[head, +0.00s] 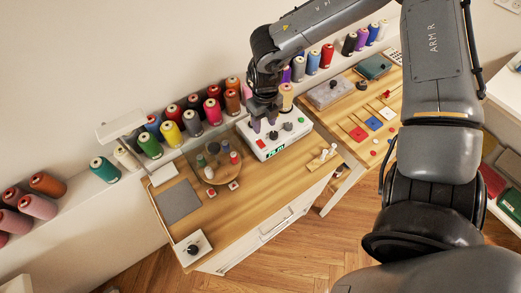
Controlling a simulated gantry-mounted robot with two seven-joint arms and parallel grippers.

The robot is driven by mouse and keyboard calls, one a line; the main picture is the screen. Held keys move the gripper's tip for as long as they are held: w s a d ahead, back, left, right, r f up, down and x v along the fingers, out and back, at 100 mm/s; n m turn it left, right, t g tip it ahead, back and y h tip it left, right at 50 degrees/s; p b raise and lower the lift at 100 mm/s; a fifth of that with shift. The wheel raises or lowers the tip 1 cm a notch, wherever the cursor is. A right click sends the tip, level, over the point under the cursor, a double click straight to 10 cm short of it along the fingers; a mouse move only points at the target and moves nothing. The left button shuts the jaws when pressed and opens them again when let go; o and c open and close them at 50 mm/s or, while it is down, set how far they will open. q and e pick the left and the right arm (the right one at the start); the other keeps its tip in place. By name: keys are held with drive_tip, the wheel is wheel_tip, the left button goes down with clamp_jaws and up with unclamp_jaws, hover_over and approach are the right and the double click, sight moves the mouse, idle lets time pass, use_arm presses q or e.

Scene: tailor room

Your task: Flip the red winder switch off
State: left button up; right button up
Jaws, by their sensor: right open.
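A white box with a green-lit display (275,153), which looks like the winder, stands on the wooden table. A small red part (260,143) sits on its top at the left, probably the red switch; it is too small to tell its position. Dark knobs and a green button (301,120) are also on the box. My right gripper (264,123) is open and points down just above the back left of the box, behind the red part. Nothing shows between its fingers. My left gripper is out of view.
A round wooden stand with spools (218,174) is left of the box, with two small red-topped pieces before it. A grey mat (178,201) and a white box with a black knob (193,248) lie further left. Thread cones line the ledge behind. The table front is mostly clear.

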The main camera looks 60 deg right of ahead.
sight(263, 146)
wheel_tip(263, 146, down, 10)
drive_tip(key=shift+w+d+f+b, duration=0.1)
drive_tip(key=shift+w+b, duration=0.05)
drive_tip(key=shift+b, duration=0.8)
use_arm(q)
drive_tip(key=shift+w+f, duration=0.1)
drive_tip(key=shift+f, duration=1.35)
use_arm(e)
drive_tip(key=shift+f, duration=0.8)
drive_tip(key=shift+c, duration=0.2)
